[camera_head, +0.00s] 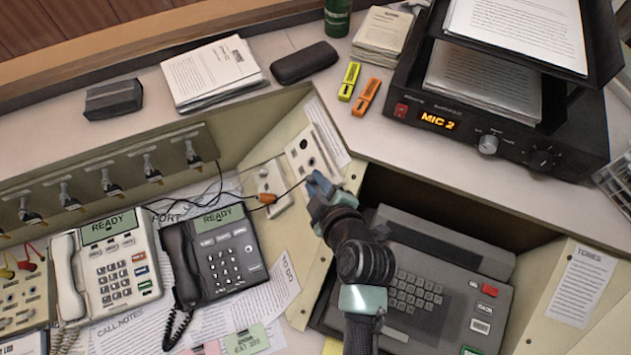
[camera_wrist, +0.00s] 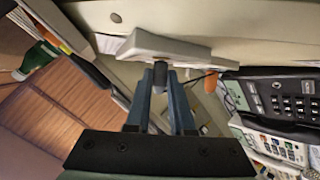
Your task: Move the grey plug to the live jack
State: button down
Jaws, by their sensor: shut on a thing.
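My gripper (camera_head: 318,188) is at the angled cream panel, just below a pale jack plate (camera_head: 322,168) with dark round jacks. In the wrist view my gripper (camera_wrist: 168,76) is shut on the dark grey plug (camera_wrist: 171,80), between the blue-grey fingers. The plug's end is close to the face of the jack plate (camera_wrist: 165,46); I cannot tell whether it is in a jack. A thin black cable runs left from my gripper. An orange plug (camera_head: 267,198) sits at a second plate (camera_head: 274,178) to the left; it also shows in the wrist view (camera_wrist: 210,83). Which jack is live cannot be told.
A black desk phone (camera_head: 215,254) and a white one (camera_head: 106,264) stand on the left, both reading READY. A keyboard terminal (camera_head: 425,250) lies beneath my arm. A black amplifier (camera_head: 497,125) reading MIC 2 and paper stacks fill the upper shelf.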

jog(key=shift+d, duration=0.1)
dwell(0.3)
jog(key=shift+c, duration=1.1)
grip_release()
jog(key=s+a+r+p, duration=0.1)
jog(key=a+r+p, duration=0.3)
jog(key=r+p, duration=0.1)
jog(key=shift+s+a+p, duration=0.25)
jog(key=shift+a+p, duration=0.05)
